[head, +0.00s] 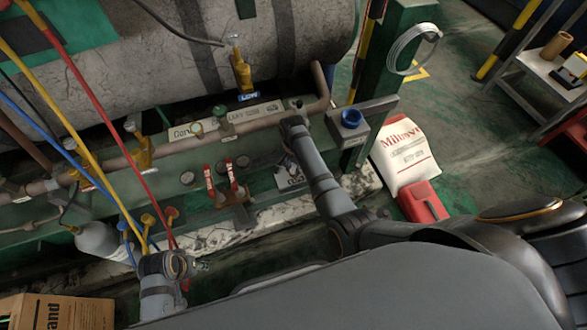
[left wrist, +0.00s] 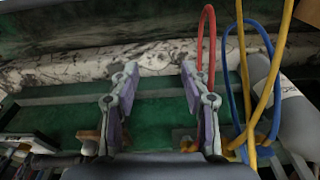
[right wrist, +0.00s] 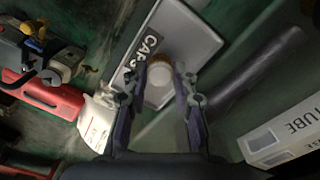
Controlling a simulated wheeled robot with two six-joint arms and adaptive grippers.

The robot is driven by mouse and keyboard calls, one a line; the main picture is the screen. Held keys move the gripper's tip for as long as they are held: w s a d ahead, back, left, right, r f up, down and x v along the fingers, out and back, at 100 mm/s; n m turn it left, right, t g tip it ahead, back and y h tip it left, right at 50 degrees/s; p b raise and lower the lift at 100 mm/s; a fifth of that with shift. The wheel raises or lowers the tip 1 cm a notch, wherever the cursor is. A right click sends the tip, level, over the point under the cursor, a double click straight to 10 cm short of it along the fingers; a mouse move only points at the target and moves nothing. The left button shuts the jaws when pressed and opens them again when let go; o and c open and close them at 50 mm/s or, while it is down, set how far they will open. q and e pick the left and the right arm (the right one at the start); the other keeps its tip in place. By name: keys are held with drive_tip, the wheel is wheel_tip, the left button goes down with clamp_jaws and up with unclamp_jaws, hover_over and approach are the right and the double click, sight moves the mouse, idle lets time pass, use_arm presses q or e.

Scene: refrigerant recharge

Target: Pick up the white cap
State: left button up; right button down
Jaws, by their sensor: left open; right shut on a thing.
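The white cap (right wrist: 157,97) shows in the right wrist view as a small pale round piece with a brownish part above it. It is between the fingertips of my right gripper (right wrist: 161,80), which is shut on it. Behind it is the grey tray (right wrist: 205,42) with the CAPS label; I cannot tell whether the cap touches the tray. In the head view the tray (head: 291,180) lies on the green base, and my right wrist and arm partly hide the gripper there. My left gripper (left wrist: 158,70) is open and empty above the green base, near the hoses.
Red, yellow and blue hoses (head: 88,165) hang at the left, close to my left arm. Red-handled valves (head: 222,183) stand left of the tray. A grey box with a blue top (head: 351,118), a white bag (head: 405,153) and a red container (head: 422,203) are at the right.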

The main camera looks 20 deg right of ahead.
sight(294, 172)
wheel_tip(294, 172, up, 3)
drive_tip(key=p, duration=0.2)
drive_tip(key=shift+f+p, duration=0.15)
drive_tip(key=shift+p, duration=0.25)
drive_tip(key=r+p, duration=0.1)
drive_tip(key=p, duration=0.1)
drive_tip(key=shift+s+r+p, duration=0.3)
drive_tip(key=shift+r+p, duration=0.05)
drive_tip(key=shift+r, duration=0.05)
use_arm(q)
drive_tip(key=s+a+f+p, duration=0.1)
drive_tip(key=s+a+f, duration=0.1)
drive_tip(key=s+f, duration=0.35)
drive_tip(key=s+a+f+p, duration=0.2)
drive_tip(key=s+f, duration=0.1)
drive_tip(key=f, duration=0.6)
drive_tip(key=s+p, duration=0.4)
drive_tip(key=s, duration=0.3)
wheel_tip(294, 172, up, 14)
drive_tip(key=s+p, duration=0.2)
drive_tip(key=p, duration=1.2)
drive_tip(key=shift+s+a+f+y, duration=0.15)
drive_tip(key=shift+a+y, duration=0.15)
drive_tip(key=shift+y, duration=0.1)
use_arm(e)
drive_tip(key=s+r, duration=0.8)
drive_tip(key=s, duration=0.5)
drive_tip(key=shift+s+d+r, duration=0.2)
